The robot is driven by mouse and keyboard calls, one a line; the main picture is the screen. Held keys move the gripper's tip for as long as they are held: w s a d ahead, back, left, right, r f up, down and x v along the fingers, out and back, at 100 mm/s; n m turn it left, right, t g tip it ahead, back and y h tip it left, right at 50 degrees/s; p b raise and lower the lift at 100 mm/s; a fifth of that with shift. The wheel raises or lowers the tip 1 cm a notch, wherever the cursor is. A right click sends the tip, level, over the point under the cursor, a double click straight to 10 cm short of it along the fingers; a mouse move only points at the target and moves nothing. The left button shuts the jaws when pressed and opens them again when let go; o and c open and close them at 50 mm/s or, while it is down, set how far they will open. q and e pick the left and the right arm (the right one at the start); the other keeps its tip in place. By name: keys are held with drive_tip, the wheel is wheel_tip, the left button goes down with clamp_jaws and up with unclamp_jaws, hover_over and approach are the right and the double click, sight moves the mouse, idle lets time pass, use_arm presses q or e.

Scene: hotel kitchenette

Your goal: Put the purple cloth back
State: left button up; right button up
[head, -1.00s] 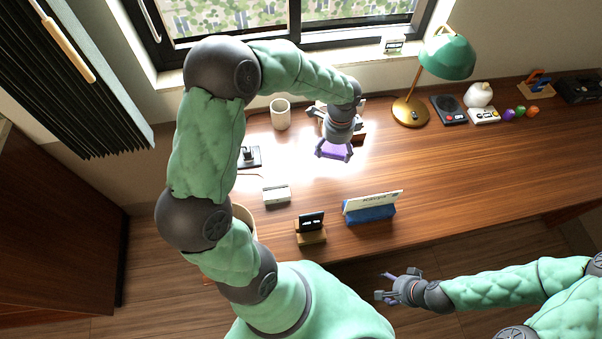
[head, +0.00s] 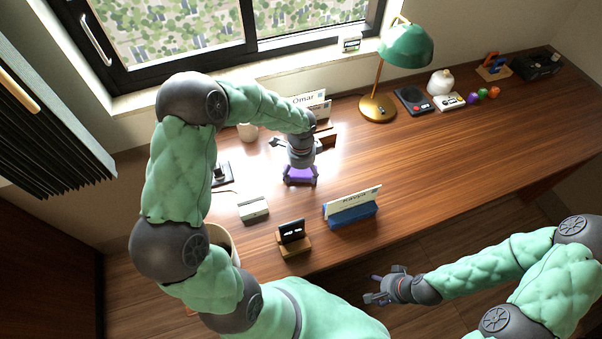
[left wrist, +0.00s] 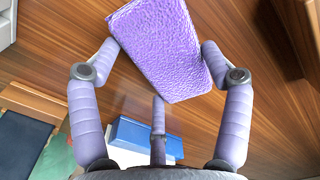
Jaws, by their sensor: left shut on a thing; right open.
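My left gripper (head: 300,178) is shut on the purple cloth (head: 299,171) over the desk, in front of the white mug and the wooden card holder. In the left wrist view the cloth (left wrist: 165,50) is a thick, textured purple rectangle, tilted between the two fingers. Wood grain shows behind it; I cannot tell its height above the desk. Much of the cloth is hidden by the gripper in the head view. My right gripper (head: 374,292) is open and empty, in front of the desk's front edge.
A blue holder with a name card (head: 351,212), a small wooden stand (head: 293,240) and a white box (head: 253,209) stand toward the front. A white mug (head: 247,132) and a wooden card holder (head: 328,137) are behind. A green lamp (head: 405,46) stands farther right. The desk's right-middle is clear.

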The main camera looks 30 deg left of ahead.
sight(301, 174)
use_arm(q)
drive_tip(key=shift+r, duration=0.1)
drive_tip(key=o, duration=1.1)
drive_tip(key=shift+c, duration=0.2)
wheel_tip(301, 174, up, 12)
drive_tip(key=p, duration=0.4)
drive_tip(key=shift+r+p, duration=0.1)
drive_tip(key=shift+p, duration=0.3)
